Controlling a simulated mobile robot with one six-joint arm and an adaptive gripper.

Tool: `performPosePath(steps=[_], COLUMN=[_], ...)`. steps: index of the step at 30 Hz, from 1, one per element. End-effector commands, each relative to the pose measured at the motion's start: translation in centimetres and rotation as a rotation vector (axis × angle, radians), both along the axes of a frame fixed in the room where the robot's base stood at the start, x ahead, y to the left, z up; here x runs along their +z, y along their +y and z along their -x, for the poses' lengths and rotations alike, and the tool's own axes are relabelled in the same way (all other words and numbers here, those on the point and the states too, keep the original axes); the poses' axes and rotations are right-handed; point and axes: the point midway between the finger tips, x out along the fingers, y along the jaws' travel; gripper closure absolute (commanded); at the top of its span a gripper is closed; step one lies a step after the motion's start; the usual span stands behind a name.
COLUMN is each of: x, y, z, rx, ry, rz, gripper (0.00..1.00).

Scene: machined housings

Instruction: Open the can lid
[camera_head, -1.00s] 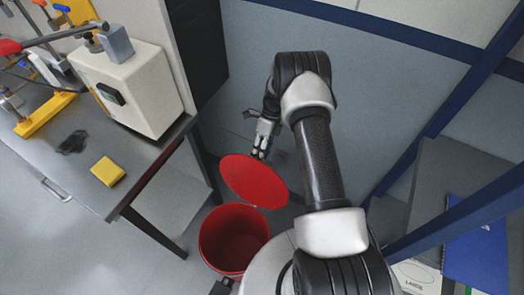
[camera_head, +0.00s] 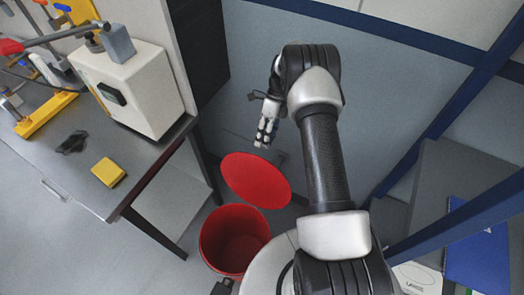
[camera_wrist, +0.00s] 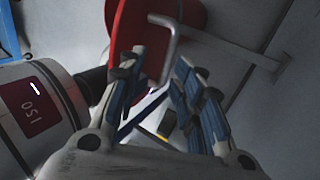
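The red can (camera_head: 235,240) stands on the floor with its mouth uncovered and its inside showing. Its round red lid (camera_head: 256,180) is raised and tilted up at the can's back edge. My gripper (camera_head: 262,142) is just above the lid's upper edge, behind it. Whether a finger touches the handle is hard to tell.
A grey workbench (camera_head: 60,180) with a white machine (camera_head: 140,90) and a yellow block (camera_head: 108,172) stands on the left. A blue frame post (camera_head: 440,120) and a shelf with a blue folder (camera_head: 478,250) are on the right. A wall is behind the lid.

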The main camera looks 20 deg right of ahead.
Motion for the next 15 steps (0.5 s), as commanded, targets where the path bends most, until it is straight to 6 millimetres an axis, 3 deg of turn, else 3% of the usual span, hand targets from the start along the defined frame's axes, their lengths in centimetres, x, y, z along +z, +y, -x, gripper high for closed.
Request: performPosePath(steps=[6, 15], x=[2.9, 3.7], y=[-1.3, -1.6], z=[-1.1, -1.3], rx=[0.000, 0.001], ry=[-0.002, 0.000], rz=[0.001, 0.000], gripper=[0.69, 0.69])
